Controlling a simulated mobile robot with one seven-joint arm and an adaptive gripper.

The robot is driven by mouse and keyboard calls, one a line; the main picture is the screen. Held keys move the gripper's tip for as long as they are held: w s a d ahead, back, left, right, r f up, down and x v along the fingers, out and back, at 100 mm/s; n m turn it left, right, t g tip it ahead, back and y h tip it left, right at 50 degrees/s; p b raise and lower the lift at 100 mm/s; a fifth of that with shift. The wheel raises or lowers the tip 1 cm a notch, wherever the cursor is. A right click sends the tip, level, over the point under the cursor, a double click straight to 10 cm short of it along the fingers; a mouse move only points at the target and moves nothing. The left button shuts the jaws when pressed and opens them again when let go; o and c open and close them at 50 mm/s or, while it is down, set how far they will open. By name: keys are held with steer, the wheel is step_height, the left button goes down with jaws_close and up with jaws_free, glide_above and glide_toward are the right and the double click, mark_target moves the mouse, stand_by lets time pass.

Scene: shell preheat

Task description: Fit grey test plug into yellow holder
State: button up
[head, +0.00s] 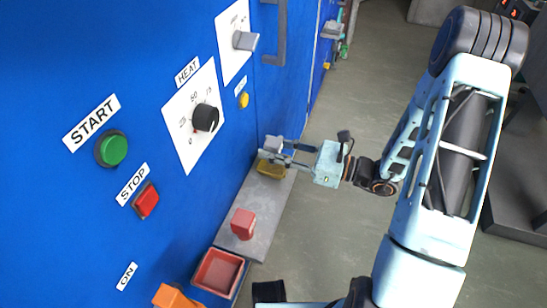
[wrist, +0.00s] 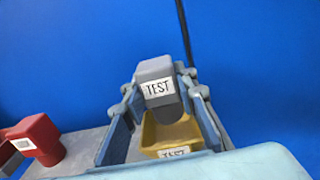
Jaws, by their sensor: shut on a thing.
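The grey test plug (wrist: 158,84), with a TEST label, is between the fingers of my gripper (wrist: 160,105) in the wrist view. My gripper is shut on it. In the head view the plug (head: 273,143) shows at the tips of my gripper (head: 279,150). The yellow holder (head: 270,168) sits on the grey shelf at its far end, just below the plug.
A red plug (head: 243,223) stands on the grey shelf (head: 262,205), nearer; it also shows in the wrist view (wrist: 36,140). A red tray (head: 218,271) and an orange part (head: 176,297) lie closer still. The blue panel (head: 60,60) with knobs and buttons rises along the left.

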steer(key=shift+s+f, duration=0.1)
steer(key=shift+f, duration=1.2)
steer(key=shift+f+b, duration=0.3)
steer(key=shift+b, duration=0.1)
steer(key=o, duration=1.2)
